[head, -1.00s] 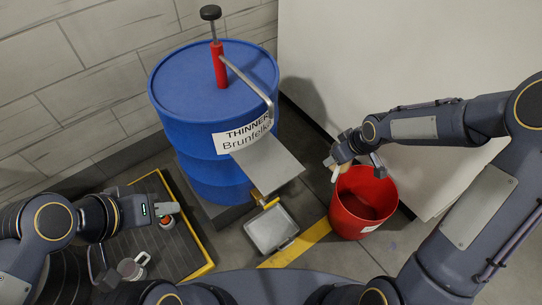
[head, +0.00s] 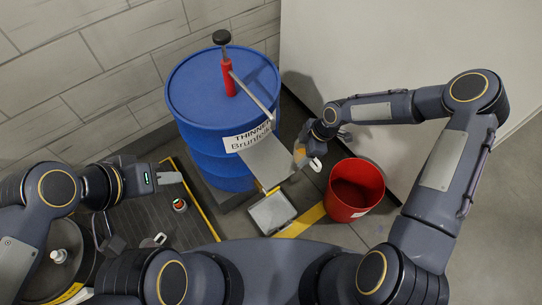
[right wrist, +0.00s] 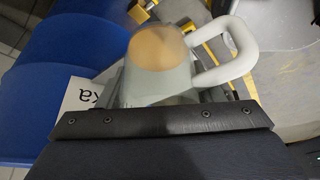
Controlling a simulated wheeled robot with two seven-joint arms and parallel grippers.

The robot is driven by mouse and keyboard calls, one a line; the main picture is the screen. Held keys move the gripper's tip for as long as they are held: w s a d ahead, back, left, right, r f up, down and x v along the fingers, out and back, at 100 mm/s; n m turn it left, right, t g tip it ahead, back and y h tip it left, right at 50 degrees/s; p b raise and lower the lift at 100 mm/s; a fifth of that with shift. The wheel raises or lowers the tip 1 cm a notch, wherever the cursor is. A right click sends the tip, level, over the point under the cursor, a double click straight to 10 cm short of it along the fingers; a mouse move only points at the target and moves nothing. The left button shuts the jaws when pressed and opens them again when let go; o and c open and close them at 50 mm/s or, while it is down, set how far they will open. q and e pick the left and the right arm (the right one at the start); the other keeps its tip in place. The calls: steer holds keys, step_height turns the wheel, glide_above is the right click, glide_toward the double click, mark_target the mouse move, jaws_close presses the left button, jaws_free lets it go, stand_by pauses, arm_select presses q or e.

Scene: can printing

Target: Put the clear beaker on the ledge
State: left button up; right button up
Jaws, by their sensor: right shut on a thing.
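The clear beaker (right wrist: 160,75) has a white loop handle and something tan inside. My right gripper (right wrist: 165,100) is shut on it, and the black gripper body hides its lower part. In the head view the beaker (head: 299,155) is small and partly hidden by my right gripper (head: 308,146). It is at the right edge of the ledge (head: 265,160), a flat grey plate at the front of the blue drum; I cannot tell whether they touch. My left gripper (head: 170,178) is above the dark mat, apart from the beaker; its jaw gap is unclear.
The blue drum (head: 222,85) has a red pump with a bent pipe over the ledge. A grey tray (head: 272,213) lies below it. A red bucket (head: 354,190) stands to the right. A small red-and-white item (head: 180,205) is on the mat (head: 205,235).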

steer(key=a, duration=1)
steer(key=shift+s, duration=0.2)
steer(key=shift+f, duration=1.8)
steer(key=shift+f, duration=0.15)
steer(key=o, duration=1)
